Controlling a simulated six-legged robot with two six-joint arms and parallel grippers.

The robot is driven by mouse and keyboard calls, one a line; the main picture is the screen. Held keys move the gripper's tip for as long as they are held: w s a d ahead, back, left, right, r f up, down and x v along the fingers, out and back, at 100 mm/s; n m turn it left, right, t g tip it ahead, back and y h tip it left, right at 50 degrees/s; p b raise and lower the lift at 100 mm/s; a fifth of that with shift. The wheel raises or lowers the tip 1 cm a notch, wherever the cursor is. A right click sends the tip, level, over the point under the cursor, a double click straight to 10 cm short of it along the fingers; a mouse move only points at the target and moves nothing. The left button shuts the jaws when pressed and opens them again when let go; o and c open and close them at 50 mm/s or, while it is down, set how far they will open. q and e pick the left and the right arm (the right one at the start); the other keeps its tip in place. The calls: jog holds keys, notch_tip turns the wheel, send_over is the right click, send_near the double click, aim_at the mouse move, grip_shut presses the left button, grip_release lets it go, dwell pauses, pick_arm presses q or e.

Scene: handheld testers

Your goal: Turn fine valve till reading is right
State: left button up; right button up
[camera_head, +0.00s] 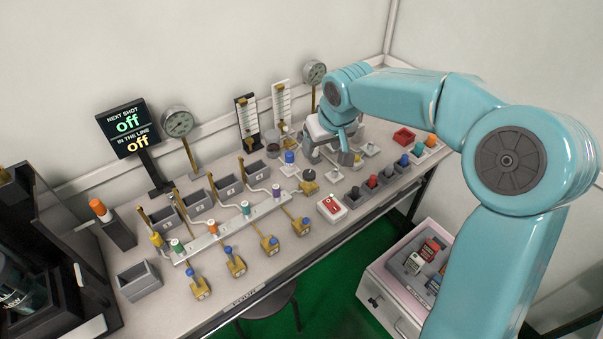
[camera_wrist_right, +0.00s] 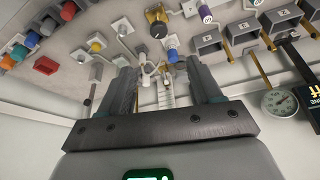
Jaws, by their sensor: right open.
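A dark display (camera_head: 128,127) reads "NEXT SHOT off" and "IN THE LINE off". A black knob on a brass body (camera_head: 309,176) stands on the bench and shows in the right wrist view (camera_wrist_right: 158,28). A blue-topped knob (camera_head: 289,157) stands behind it, also in the wrist view (camera_wrist_right: 171,42). I cannot tell which knob is the fine valve. My right gripper (camera_head: 345,155) is over the back of the bench, right of these knobs. In the wrist view its fingers (camera_wrist_right: 162,85) are apart with nothing clearly held. My left gripper is out of view.
Round gauges (camera_head: 178,122) (camera_head: 314,72) and two upright scaled tubes (camera_head: 247,115) (camera_head: 281,101) stand at the back. A white rail (camera_head: 230,226) with coloured knobs crosses the bench, with brass blue-topped valves in front.

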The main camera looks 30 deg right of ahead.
aim_at(310, 173)
jog(key=x, duration=1.5)
jog(key=shift+s+d+f, duration=0.1)
jog(key=shift+s+d, duration=0.05)
jog(key=shift+w+f, duration=0.35)
jog(key=shift+f, duration=0.15)
jog(key=shift+s, duration=0.1)
